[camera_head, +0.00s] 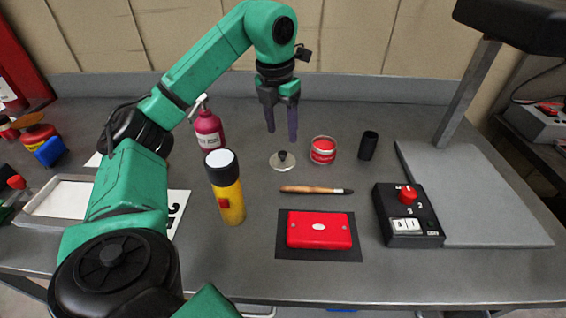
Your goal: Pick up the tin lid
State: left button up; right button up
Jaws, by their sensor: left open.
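The fingertips look apart from the lid's knob. My right gripper is not in view.
A yellow torch (230,200) and a pink bottle (209,128) stand left of the lid. A wooden-handled brush (312,190) and a red case (318,230) lie in front. A black cylinder (368,146), button box (404,222) and grey stand base (480,200) are right.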

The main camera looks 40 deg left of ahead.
aim_at(283, 153)
pick_arm(q)
jog(key=f, duration=0.4)
jog(key=w+a+f, duration=0.1)
jog(key=f, duration=0.2)
jog(key=shift+p, duration=0.3)
jog(key=shift+w+f, duration=0.1)
jog(key=shift+f, duration=0.15)
jog(key=shift+c, duration=0.4)
grip_shut()
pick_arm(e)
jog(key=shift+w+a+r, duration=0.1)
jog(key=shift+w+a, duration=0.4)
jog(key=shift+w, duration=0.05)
pick_arm(q)
jog(key=shift+r, duration=0.1)
